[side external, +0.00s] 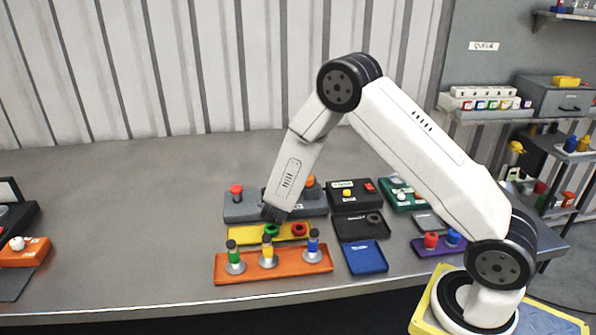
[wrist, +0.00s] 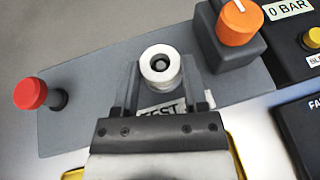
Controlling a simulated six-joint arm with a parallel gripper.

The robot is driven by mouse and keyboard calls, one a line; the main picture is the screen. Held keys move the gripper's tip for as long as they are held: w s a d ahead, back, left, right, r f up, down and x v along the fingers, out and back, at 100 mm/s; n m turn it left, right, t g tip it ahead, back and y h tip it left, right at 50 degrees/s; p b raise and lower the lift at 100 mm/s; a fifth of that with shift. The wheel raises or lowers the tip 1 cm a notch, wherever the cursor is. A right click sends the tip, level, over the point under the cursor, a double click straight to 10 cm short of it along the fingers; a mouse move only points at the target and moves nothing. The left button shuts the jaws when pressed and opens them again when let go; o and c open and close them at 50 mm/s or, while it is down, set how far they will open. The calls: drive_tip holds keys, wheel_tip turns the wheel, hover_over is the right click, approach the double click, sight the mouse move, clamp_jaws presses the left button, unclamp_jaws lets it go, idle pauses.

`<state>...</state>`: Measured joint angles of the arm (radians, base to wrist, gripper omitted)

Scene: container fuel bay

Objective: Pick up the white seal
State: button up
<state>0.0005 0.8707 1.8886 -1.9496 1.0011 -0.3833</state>
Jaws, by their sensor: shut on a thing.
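In the wrist view, the white seal (wrist: 147,66) is a ring with a dark centre, over the grey test panel (wrist: 85,120). My gripper (wrist: 160,70) is shut on it, one finger at each side. Whether the seal touches the panel or a fitting below it cannot be told. In the side view, my gripper (side external: 275,211) points down at the front of the grey panel (side external: 240,211), and the seal is hidden there. A label reading TEST is partly covered by my gripper.
A red button (wrist: 30,92) and an orange knob (wrist: 236,24) flank my gripper. In front stand a yellow tray (side external: 240,237) with green and red rings and an orange tray (side external: 285,276) with three coloured-topped fittings. Dark boxes (side external: 355,195) stand right; the table's left is mostly clear.

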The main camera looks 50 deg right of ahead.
drive_tip(key=shift+r, duration=0.2)
drive_tip(key=shift+r, duration=0.75)
drive_tip(key=s+a+r, duration=0.3)
drive_tip(key=s+r, duration=0.8)
drive_tip(key=s, duration=0.2)
drive_tip(key=shift+s, duration=0.35)
drive_tip(key=shift+r, duration=0.1)
